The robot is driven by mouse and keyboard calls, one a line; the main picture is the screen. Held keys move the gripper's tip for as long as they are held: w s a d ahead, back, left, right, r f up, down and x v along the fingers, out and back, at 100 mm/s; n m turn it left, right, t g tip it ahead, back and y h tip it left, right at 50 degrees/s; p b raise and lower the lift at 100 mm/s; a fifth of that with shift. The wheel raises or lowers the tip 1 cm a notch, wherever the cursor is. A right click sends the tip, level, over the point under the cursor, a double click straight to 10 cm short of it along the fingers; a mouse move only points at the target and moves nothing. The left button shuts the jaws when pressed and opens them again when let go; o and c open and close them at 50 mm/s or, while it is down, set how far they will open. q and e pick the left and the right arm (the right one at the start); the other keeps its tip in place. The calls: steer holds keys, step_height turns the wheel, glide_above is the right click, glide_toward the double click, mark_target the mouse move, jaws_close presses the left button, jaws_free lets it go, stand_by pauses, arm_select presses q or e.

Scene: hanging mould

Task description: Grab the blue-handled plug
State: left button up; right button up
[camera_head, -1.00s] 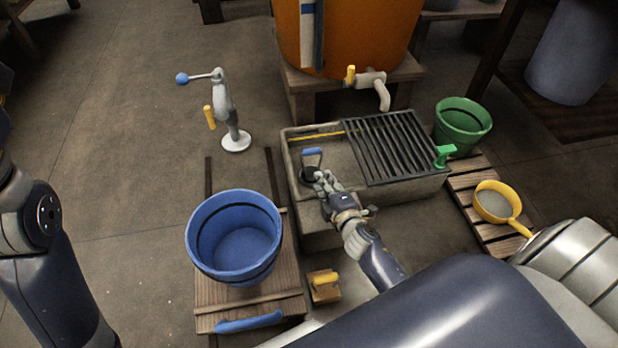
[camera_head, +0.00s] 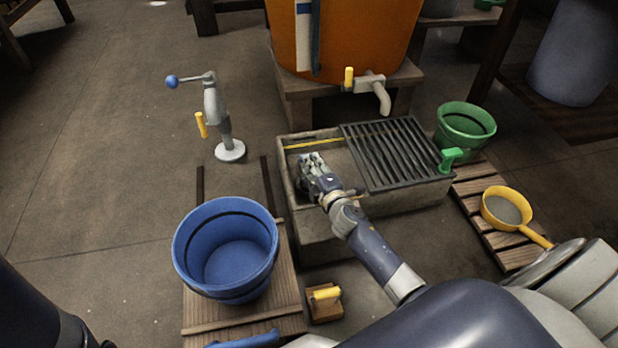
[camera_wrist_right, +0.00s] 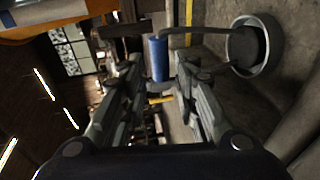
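The blue-handled plug shows in the right wrist view: its blue handle (camera_wrist_right: 157,58) lies between my finger ends, with a gap on both sides. A bent dark rod runs from the handle to a round dark plug body in a pale ring (camera_wrist_right: 255,47) at the upper right. My right gripper (camera_wrist_right: 158,75) is open. In the head view the right gripper (camera_head: 312,165) is over the left part of the stone sink (camera_head: 300,222) and hides the plug. Only part of my left arm shows at the lower left; its gripper is out of view.
A slatted grate (camera_head: 395,150) covers the sink's right part. A blue bucket (camera_head: 225,250) stands in front left, a green bucket (camera_head: 465,130) and yellow pan (camera_head: 507,208) at right. A hand pump (camera_head: 215,110) stands left; an orange barrel (camera_head: 345,35) with a tap stands behind.

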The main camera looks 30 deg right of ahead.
steer(key=b+x, duration=0.1)
steer(key=x, duration=0.2)
steer(key=shift+w+d+f, duration=0.1)
steer(key=shift+w+d, duration=0.05)
steer(key=shift+w, duration=0.15)
jaws_close()
